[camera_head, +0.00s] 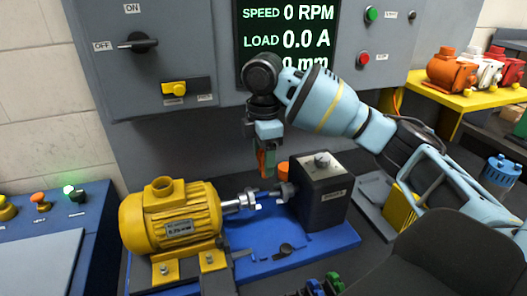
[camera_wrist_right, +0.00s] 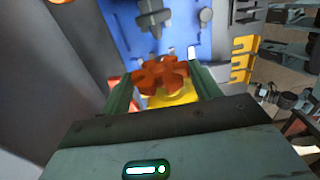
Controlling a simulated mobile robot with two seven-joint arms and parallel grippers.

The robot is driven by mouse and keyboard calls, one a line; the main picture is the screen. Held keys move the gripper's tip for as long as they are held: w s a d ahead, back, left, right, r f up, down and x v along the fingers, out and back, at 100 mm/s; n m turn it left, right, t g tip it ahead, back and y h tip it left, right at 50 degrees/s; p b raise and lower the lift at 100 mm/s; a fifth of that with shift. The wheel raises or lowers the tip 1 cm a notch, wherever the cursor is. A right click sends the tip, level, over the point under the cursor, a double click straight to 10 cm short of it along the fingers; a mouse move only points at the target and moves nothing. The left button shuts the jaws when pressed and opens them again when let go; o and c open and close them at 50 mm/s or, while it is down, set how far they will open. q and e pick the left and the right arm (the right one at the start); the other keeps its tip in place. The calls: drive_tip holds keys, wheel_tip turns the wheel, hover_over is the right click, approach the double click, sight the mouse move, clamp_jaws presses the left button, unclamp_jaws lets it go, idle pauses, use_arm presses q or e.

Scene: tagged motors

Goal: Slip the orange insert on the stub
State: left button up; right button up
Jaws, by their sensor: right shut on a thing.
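My right gripper (camera_head: 267,165) hangs pointing down above the gap between the yellow motor (camera_head: 172,220) and the dark box (camera_head: 320,190). In the right wrist view, its two green fingers (camera_wrist_right: 162,88) are shut on the star-shaped orange insert (camera_wrist_right: 160,74). In the head view, only a sliver of the insert (camera_head: 261,163) shows. Below are a silver shaft end with a jawed hub (camera_head: 240,203) on the motor and a dark stub (camera_head: 285,191) on the box. The insert is apart from both.
The motor and box stand on a blue base plate (camera_head: 295,240). A grey cabinet with a screen (camera_head: 287,40) rises close behind. Orange, white and red motors stand on a yellow shelf (camera_head: 480,98) at right. Small green and blue parts (camera_head: 325,284) lie at the front.

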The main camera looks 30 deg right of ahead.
sight(274, 192)
drive_tip(key=shift+s+d+f, duration=0.1)
drive_tip(key=shift+d+f, duration=0.35)
drive_tip(key=shift+f, duration=1.3)
drive_tip(key=shift+s+d+f, duration=0.1)
drive_tip(key=shift+d+f, duration=0.3)
drive_tip(key=shift+f, duration=1.35)
drive_tip(key=shift+s+d+f, duration=0.1)
drive_tip(key=shift+d+f, duration=0.35)
drive_tip(key=shift+f, duration=1.3)
drive_tip(key=o, duration=1.1)
drive_tip(key=shift+c, duration=0.2)
drive_tip(key=shift+r, duration=3.9)
